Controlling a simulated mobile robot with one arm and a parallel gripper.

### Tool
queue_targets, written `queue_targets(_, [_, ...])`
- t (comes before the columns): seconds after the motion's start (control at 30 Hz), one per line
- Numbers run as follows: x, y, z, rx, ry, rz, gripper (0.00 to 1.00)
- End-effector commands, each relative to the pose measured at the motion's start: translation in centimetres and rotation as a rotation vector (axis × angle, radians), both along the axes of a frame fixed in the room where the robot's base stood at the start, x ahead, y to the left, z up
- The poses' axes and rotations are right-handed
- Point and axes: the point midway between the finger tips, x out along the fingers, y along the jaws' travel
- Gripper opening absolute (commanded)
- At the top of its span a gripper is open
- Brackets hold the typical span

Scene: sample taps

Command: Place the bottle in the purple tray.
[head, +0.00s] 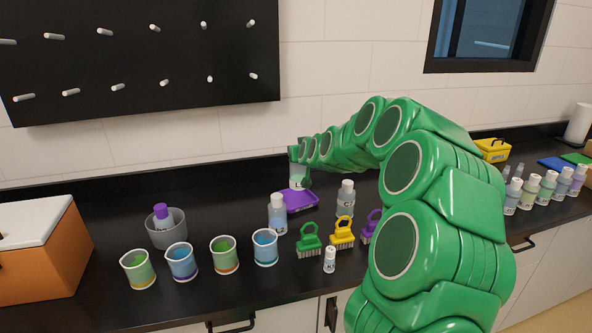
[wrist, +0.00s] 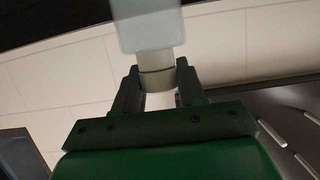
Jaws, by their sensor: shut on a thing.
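My gripper (wrist: 157,92) is shut on the neck of a bottle (wrist: 148,27) with a pale body and whitish cap. In the head view the held bottle (head: 297,180) is upright at the end of my green arm, over the purple tray (head: 301,203). Its lower end meets the tray's outline there; I cannot tell whether it touches the tray floor. The gripper fingers are mostly hidden in the head view, and the tray does not show in the wrist view.
Several brushes (head: 309,242), a small bottle (head: 329,260) and several beakers (head: 182,262) line the front. A grey pot (head: 166,232) holds a purple-capped bottle. The black counter behind the pot is clear.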

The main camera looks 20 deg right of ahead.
Motion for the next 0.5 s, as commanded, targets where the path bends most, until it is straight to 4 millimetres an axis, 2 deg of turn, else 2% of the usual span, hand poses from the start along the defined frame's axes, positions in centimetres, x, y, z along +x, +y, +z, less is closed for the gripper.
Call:
queue_targets(0.1, [1.2,0.0,-1.5,0.001,0.004,0.002,0.0])
queue_targets(0.5, [4.4,-0.4,-5.3,0.001,0.002,0.002,0.0])
